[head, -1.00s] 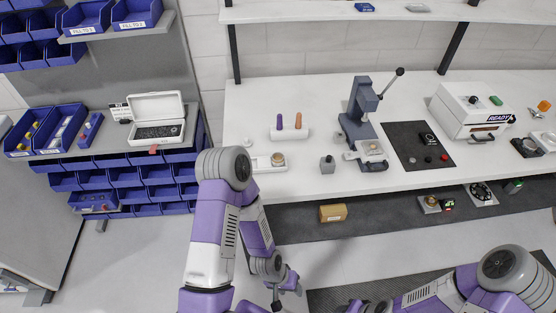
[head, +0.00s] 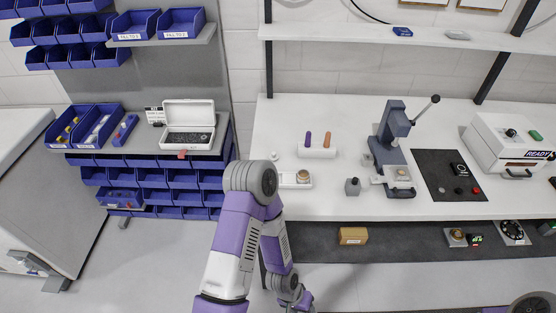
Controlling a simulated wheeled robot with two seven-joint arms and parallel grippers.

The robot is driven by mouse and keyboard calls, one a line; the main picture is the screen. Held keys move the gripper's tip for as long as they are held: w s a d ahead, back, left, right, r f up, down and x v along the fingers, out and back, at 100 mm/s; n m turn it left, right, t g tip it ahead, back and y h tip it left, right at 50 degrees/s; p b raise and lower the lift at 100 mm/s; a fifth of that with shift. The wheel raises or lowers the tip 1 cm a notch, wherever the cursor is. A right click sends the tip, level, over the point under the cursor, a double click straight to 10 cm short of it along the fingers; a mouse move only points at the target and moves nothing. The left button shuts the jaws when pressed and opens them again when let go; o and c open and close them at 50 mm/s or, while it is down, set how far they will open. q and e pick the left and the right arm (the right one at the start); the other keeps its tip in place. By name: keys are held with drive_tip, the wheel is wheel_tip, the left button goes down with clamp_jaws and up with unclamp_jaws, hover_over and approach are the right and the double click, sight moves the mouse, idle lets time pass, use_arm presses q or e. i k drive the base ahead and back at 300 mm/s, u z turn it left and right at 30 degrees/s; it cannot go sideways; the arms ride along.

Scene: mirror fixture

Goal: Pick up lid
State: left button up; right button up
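I cannot tell for sure which thing is the lid. A small white holder (head: 287,180) on the white workbench (head: 335,206) carries a round gold-brown piece (head: 303,175), too small to tell if it is a lid. The open white case (head: 188,140) on the left shelf has a hinged lid (head: 187,114) standing raised. My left arm rises at the bottom centre, in front of the bench's left end. Its wrist reaches the bottom edge and its fingertips are out of view. Only a bit of my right arm shows at the bottom right; its gripper is out of view.
A grey lever press (head: 392,140) stands mid-bench, with a black mat (head: 433,172) and a white box machine (head: 497,138) to its right. A white holder with two upright pieces (head: 316,151) is behind. A cardboard-coloured box (head: 353,235) lies on the lower shelf. Blue bins (head: 150,198) fill the left.

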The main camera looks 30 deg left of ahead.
sight(273, 156)
drive_tip(key=z, duration=3.4)
drive_tip(key=k, duration=2.55)
drive_tip(key=u, duration=1.2)
